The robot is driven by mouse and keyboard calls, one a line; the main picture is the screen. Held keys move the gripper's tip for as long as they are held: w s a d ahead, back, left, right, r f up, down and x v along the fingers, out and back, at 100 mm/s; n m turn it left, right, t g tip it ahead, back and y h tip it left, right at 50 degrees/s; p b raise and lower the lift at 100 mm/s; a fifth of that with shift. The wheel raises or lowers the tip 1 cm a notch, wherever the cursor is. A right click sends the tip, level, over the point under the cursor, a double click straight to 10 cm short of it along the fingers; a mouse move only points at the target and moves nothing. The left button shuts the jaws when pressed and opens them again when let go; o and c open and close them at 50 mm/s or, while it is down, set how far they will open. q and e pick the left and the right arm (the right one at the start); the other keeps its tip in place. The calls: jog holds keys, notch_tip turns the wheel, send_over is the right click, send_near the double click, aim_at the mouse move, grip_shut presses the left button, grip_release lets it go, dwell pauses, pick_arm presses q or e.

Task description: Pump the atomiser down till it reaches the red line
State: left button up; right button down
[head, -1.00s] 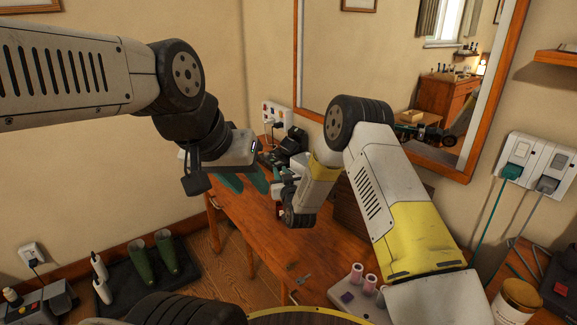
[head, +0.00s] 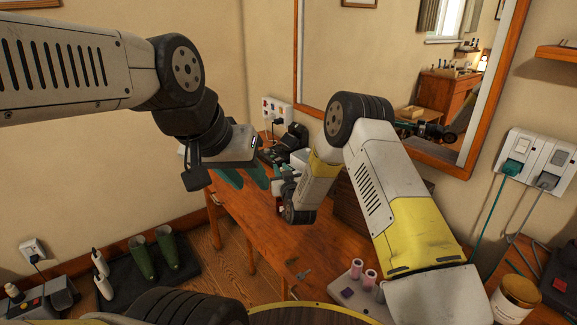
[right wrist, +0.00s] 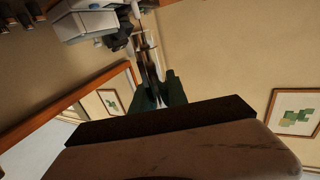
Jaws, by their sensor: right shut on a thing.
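My right gripper (head: 281,180) is over the wooden dressing table in the head view, small and partly covered by its own wrist. In the right wrist view its green fingers (right wrist: 157,92) are close together around a thin dark and silvery thing (right wrist: 151,62). This seems to be the atomiser, but its shape, pump head and red line cannot be made out. My left gripper (head: 243,178) is just left of the right one, with its two teal fingers spread apart and nothing visible between them.
The wooden table (head: 255,225) is largely bare at its front. Black items (head: 290,142) stand at its back by a wall socket. A mirror (head: 400,80) hangs behind. Pink rollers (head: 369,278) and a jar (head: 515,300) are at front right. Green boots (head: 155,255) stand on the floor.

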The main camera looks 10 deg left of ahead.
jog(key=shift+s+f, duration=0.1)
jog(key=shift+f, duration=1.65)
dwell(2.3)
